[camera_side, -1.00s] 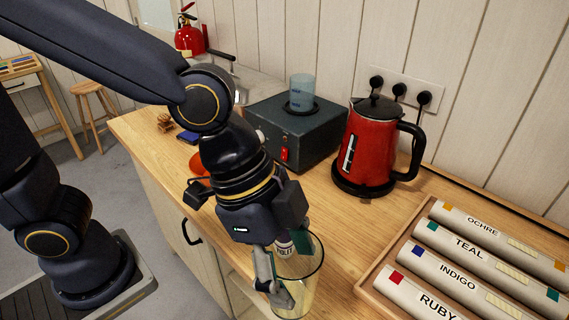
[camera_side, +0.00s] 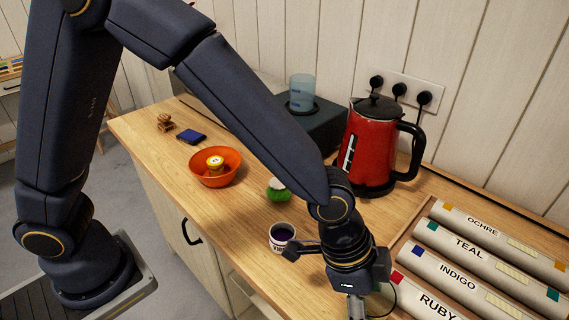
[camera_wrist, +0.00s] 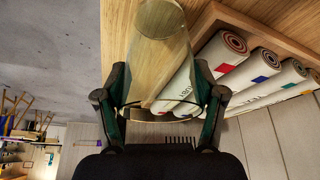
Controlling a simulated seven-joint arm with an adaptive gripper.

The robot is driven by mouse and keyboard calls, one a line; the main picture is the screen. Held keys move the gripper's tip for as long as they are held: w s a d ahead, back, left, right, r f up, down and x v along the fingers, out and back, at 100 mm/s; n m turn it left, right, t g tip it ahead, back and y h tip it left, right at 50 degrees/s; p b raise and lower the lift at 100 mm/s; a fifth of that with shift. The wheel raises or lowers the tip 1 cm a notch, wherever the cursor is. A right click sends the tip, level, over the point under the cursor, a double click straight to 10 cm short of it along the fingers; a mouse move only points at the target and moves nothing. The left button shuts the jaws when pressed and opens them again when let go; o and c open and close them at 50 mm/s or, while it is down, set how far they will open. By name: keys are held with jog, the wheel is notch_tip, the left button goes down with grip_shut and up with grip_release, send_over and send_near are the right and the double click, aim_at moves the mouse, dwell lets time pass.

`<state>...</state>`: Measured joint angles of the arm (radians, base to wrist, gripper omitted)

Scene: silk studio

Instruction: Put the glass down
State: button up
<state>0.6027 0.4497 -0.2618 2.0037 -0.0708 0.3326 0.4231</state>
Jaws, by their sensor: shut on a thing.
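The clear, faintly yellowish glass (camera_wrist: 158,62) is between the two fingers of my gripper (camera_wrist: 162,98) in the wrist view, and the fingers are shut on its sides. Its far end overlaps the wooden counter (camera_wrist: 222,12); I cannot tell whether it touches the wood. In the side view my gripper (camera_side: 362,306) is at the bottom edge, right of the middle, beside the tray of rolls. Most of the glass is hidden or cut off there.
The tray of labelled rolls (camera_side: 458,262) lies close on the right. A small cup of dark liquid (camera_side: 281,236), a green-and-white item (camera_side: 278,190) and an orange bowl (camera_side: 215,168) stand to the left. A red kettle (camera_side: 370,145) and a dark box (camera_side: 318,130) stand behind.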

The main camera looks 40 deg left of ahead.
jog(key=o, duration=1.3)
jog(key=shift+f, duration=0.15)
jog(key=v, duration=1.2)
jog(key=a+r+n+t+y, duration=0.1)
jog(key=a+r+n, duration=0.2)
jog(key=a, duration=0.5)
jog(key=a+r+n+t+y, duration=0.1)
jog(key=a+r+n+t, duration=0.15)
jog(key=a, duration=0.65)
jog(key=s+a+n, duration=0.2)
jog(key=a, duration=0.2)
jog(key=s+a+n+y, duration=0.1)
jog(key=s+a+n, duration=0.1)
jog(key=a, duration=0.3)
jog(key=s+a+n+y, duration=0.1)
jog(key=s+a+n, duration=0.2)
jog(key=a+n, duration=0.1)
jog(key=shift+s+a+r+t, duration=0.15)
jog(key=shift+a+t, duration=0.1)
jog(key=shift+a, duration=0.25)
